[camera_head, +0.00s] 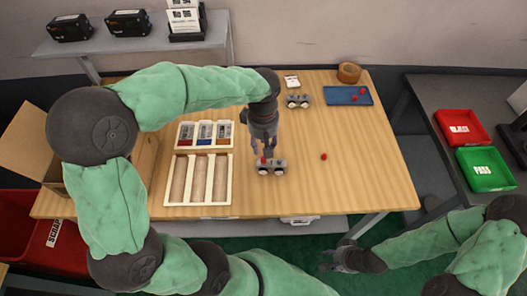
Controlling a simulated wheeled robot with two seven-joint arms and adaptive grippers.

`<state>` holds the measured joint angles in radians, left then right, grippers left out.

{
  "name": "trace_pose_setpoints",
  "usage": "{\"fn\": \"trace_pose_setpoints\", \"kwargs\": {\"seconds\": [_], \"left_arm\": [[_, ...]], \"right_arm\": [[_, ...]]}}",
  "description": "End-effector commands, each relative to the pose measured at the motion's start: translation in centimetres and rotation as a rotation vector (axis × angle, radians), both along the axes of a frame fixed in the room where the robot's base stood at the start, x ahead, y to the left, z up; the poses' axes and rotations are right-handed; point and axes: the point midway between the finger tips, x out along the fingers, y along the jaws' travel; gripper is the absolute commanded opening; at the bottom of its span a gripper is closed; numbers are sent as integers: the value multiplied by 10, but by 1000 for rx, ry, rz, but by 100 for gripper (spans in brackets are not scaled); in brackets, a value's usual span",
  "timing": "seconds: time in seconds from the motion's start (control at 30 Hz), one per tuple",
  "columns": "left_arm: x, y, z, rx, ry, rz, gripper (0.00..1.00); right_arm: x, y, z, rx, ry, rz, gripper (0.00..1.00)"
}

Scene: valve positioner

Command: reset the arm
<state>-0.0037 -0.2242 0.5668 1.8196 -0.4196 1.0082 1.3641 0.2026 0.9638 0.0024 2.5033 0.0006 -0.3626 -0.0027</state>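My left arm, in a green sleeve, reaches over the wooden table. Its gripper (265,151) points down right at a small grey device (277,167) with dark round ends. A bit of red shows at its fingertips. I cannot tell whether the fingers touch or hold anything. My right gripper (331,257) is off the table's front edge at the lower right, empty, with its fingers apart. A second similar device (298,101) stands farther back on the table.
A white compartment tray (233,180) lies left of the near device. A loose red piece (324,157) lies to its right. A blue tray (338,96) with red pieces and a round brown container (349,72) stand at the back right. Red (447,118) and green "PASS" (467,176) trays sit on the right-hand table.

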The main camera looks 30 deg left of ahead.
Motion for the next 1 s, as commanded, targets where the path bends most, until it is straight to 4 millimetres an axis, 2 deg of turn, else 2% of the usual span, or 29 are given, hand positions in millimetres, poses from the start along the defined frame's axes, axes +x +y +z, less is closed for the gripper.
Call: {"fn": "trace_pose_setpoints", "kwargs": {"seconds": [0.1,0.3,0.67,0.77,1.0], "left_arm": [[0,0,22,1,-4,-1,40],[0,0,44,0,-1,-1,40],[-1,0,52,0,1,-1,40],[-1,0,61,0,1,-1,40],[-1,0,105,0,0,-1,40]], "right_arm": [[0,0,0,0,0,0,40],[0,0,0,0,0,0,40],[0,0,1,0,0,0,40],[0,0,11,0,0,0,40],[0,0,55,0,0,0,40]]}}
